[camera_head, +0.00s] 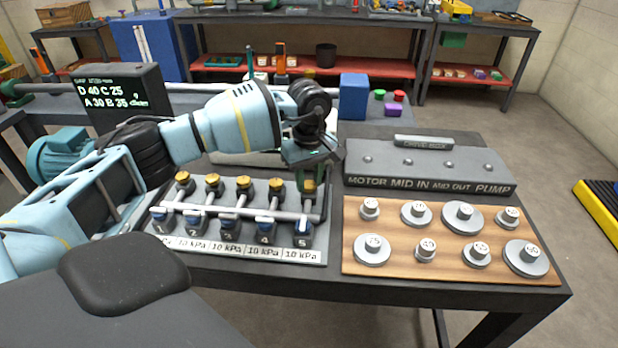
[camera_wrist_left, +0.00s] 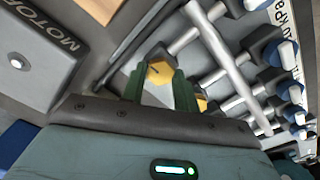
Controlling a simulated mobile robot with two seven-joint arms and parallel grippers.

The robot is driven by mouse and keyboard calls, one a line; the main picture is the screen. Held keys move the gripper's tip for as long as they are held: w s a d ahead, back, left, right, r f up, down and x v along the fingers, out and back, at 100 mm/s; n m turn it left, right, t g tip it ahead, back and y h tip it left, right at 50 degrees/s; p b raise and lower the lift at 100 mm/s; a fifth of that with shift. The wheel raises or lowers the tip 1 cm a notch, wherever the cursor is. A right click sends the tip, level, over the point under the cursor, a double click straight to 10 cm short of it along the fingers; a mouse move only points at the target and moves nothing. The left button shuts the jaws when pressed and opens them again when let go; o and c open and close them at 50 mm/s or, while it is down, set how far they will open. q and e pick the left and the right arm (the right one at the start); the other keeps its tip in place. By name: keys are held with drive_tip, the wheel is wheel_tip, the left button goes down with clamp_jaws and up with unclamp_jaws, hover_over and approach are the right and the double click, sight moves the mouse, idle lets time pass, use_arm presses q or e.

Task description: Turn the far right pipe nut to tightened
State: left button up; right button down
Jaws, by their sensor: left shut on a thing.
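The far right pipe nut (camera_head: 309,187) is brass-yellow and sits at the right end of a row of several like nuts on the grey pipe panel (camera_head: 160,232). My left gripper (camera_head: 311,184) reaches down over it from above, its green fingers shut on it and hiding much of it. In the left wrist view the nut (camera_wrist_left: 159,72) shows between the two green fingertips (camera_wrist_left: 158,85), with a dark mark on its top. The valve below it has a blue-and-white handle and the label 5 (camera_head: 300,230). My right gripper is not in view.
Right of the panel lies a wooden board (camera_head: 400,262) with several round metal weights. Behind it stands a grey block lettered MOTOR (camera_head: 430,183). A neighbouring brass nut (camera_head: 275,184) is close to the left of the gripper. A blue box (camera_head: 354,97) stands behind.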

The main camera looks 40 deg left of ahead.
sight(308, 184)
use_arm(q)
drive_tip(key=o, duration=1)
drive_tip(key=shift+r, duration=0.1)
wheel_tip(308, 184, up, 8)
drive_tip(key=shift+f, duration=0.2)
drive_tip(key=shift+s+f, duration=0.1)
idle(0.3)
